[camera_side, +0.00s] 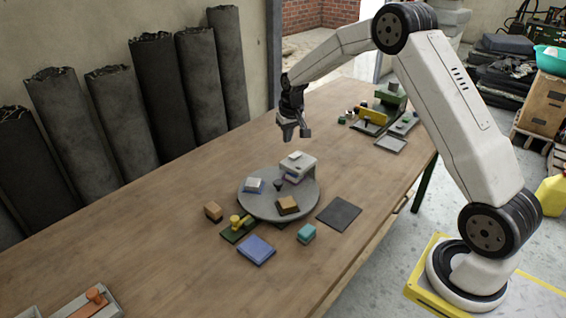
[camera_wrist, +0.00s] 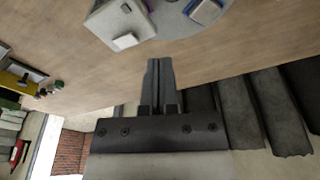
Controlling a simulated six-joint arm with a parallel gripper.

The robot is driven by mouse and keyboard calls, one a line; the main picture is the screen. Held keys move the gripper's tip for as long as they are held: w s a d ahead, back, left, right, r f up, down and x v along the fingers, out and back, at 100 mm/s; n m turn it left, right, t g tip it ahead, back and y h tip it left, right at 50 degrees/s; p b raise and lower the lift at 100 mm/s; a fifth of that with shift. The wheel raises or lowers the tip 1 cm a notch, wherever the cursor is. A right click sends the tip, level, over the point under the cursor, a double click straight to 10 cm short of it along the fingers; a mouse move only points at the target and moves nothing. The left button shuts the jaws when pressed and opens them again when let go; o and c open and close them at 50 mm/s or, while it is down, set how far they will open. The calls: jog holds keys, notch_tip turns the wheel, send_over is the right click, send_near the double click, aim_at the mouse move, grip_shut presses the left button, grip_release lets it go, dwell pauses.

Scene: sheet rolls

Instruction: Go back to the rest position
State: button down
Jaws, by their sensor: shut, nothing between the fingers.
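My gripper (camera_side: 292,133) hangs above the wooden table (camera_side: 130,240), behind the round grey turntable (camera_side: 250,208). In the wrist view my gripper (camera_wrist: 159,62) has its two fingers together with nothing between them. A white and grey block-shaped piece (camera_side: 298,166) stands at the turntable's back edge, below and apart from the fingers. It also shows at the top of the wrist view (camera_wrist: 118,22). A blue and white block (camera_side: 254,185) and an orange-brown block (camera_side: 288,205) also sit on the turntable.
Around the turntable lie a brown block (camera_side: 213,211), a blue block (camera_side: 257,249), a teal block (camera_side: 306,233) and a dark square plate (camera_side: 339,215). Green and yellow equipment (camera_side: 376,115) stands at the table's far end. Dark rolls (camera_side: 160,95) lean against the left wall.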

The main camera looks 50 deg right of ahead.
jog(key=s+a+n, duration=0.1)
jog(key=s+a, duration=0.4)
jog(key=s, duration=0.3)
jog(key=s+a+r+n, duration=0.1)
jog(key=s+a, duration=0.5)
jog(key=s, duration=0.3)
jog(key=s+a+n, duration=0.2)
jog(key=s+a, duration=0.3)
jog(key=s, duration=0.3)
jog(key=shift+s+a+r+t+y, duration=0.2)
jog(key=shift+r+t+y, duration=0.1)
jog(key=shift+t, duration=0.1)
